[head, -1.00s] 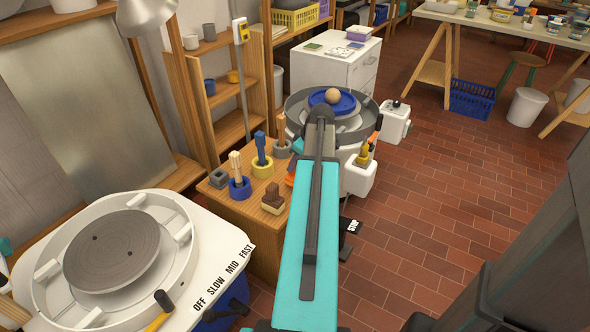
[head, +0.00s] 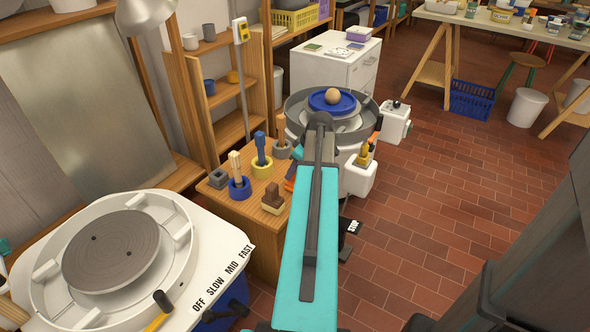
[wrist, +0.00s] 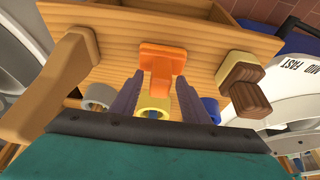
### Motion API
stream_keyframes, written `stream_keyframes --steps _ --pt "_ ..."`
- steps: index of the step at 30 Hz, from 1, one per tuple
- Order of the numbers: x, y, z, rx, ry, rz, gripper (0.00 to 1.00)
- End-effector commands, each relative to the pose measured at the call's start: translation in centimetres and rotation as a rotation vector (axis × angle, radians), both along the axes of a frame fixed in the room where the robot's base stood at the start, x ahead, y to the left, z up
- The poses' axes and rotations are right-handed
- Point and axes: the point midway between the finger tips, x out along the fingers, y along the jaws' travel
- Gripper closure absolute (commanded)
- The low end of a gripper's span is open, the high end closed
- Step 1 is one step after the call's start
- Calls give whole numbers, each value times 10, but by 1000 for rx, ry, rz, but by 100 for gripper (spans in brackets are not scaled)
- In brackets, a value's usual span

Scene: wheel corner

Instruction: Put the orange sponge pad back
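An orange pad-like piece (wrist: 162,58), with a wide end and a narrower stem, shows on the wooden cabinet top in the wrist view. In the head view only a small orange patch (head: 289,185) shows beside my arm, which hides the rest. My gripper (wrist: 160,84) is open. Its two fingers stand on either side of the orange stem, with visible gaps. I cannot tell whether the stem is at fingertip depth. A yellow ring (wrist: 153,105) appears beyond or below it, between the fingers.
The cabinet top (head: 222,204) also carries a brown block with a yellow base (head: 272,199), a blue ring holder (head: 239,188) and a grey block (head: 218,178). A wheel with a blue plate and ball (head: 332,98) stands behind. Another wheel (head: 111,252) is at front left.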

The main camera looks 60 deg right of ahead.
Motion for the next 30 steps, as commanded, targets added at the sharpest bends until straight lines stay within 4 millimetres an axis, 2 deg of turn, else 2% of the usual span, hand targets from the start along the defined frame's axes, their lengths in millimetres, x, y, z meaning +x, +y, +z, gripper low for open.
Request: stream_keyframes --steps 5,11,30 --pt "0 0 2 0 0 0 58" --pt "-4 0 13 -2 -1 -1 58" --pt "-40 0 99 -2 -1 -1 58"
